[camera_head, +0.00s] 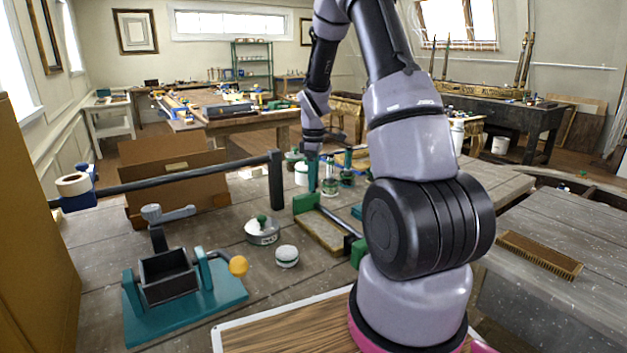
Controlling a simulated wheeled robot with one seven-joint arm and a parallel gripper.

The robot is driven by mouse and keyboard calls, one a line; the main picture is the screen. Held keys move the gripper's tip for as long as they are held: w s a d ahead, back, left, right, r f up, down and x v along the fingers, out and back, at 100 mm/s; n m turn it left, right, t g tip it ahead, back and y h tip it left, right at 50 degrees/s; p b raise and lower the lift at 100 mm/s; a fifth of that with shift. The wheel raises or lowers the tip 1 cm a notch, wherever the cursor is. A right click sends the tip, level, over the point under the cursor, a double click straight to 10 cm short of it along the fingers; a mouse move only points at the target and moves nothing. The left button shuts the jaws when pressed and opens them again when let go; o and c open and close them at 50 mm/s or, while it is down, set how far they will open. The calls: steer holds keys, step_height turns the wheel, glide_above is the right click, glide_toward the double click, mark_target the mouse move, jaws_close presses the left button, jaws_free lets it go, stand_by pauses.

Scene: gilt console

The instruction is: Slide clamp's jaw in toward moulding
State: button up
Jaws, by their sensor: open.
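A bar clamp lies on the grey workbench in the head view, right of centre. It has a dark bar (333,220), a green jaw (305,203) at its far left end and another green jaw (359,251) at its near end, partly hidden by my arm. A brown-gold moulding (320,234) lies beside the bar between the jaws. My gripper (328,168) points down above the bench, beyond the far jaw, and is open. Its fingertips are small here and overlap the jars behind. I see no contact with the clamp.
Jars (346,178) stand close behind my gripper. A brush (540,255) lies at right.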

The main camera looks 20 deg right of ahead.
steer(key=shift+f, duration=0.15)
jaws_close()
stand_by(1.4)
